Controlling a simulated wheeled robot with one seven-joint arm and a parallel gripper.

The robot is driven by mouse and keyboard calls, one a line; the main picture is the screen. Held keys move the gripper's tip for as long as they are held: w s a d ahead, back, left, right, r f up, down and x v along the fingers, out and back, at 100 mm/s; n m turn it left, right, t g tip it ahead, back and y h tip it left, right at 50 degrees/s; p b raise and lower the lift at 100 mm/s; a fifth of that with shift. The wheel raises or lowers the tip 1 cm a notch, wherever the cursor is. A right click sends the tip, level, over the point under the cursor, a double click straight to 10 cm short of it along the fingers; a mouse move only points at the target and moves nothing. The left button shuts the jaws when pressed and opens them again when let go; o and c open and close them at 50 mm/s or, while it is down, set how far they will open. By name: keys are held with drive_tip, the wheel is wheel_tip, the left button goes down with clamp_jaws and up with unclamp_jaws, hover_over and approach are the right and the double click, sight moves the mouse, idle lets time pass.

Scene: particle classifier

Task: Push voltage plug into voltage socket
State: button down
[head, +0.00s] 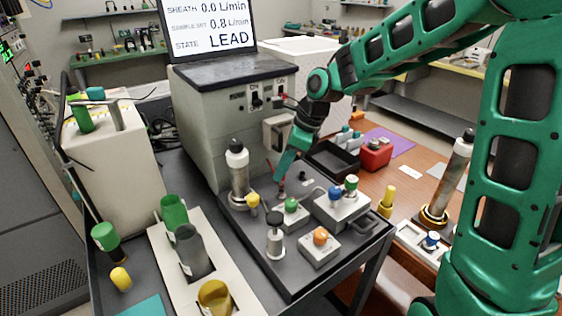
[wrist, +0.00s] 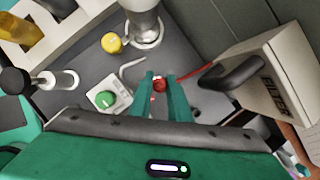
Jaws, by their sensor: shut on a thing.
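A small red plug (wrist: 160,84) sits between the two fingertips of my gripper (wrist: 162,92) in the wrist view. My gripper is shut on it. A thin red cable (wrist: 196,69) runs from the plug toward the upper right. In the head view my gripper (head: 281,182) points down at the dark platform, behind the green-knobbed block. The red plug shows only as a tiny spot there. The voltage socket cannot be made out for certain; it may be hidden by the fingers, and I cannot tell whether the plug touches it.
The dark platform (head: 335,243) holds a green-knobbed block (head: 290,212), an orange-knobbed block (head: 320,245), a black-knobbed post (head: 275,240) and a metal cylinder (head: 238,172). A pale box (wrist: 262,80) stands close on the right in the wrist view. The grey instrument (head: 235,115) stands behind.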

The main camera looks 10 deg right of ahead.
sight(282, 181)
drive_tip(key=shift+f, duration=0.75)
drive_tip(key=shift+s+f, duration=0.1)
drive_tip(key=shift+f, duration=1.3)
idle(1.3)
drive_tip(key=c, duration=1.6)
unclamp_jaws()
drive_tip(key=v, duration=1)
drive_tip(key=shift+d+r, duration=0.25)
drive_tip(key=shift+r, duration=0.05)
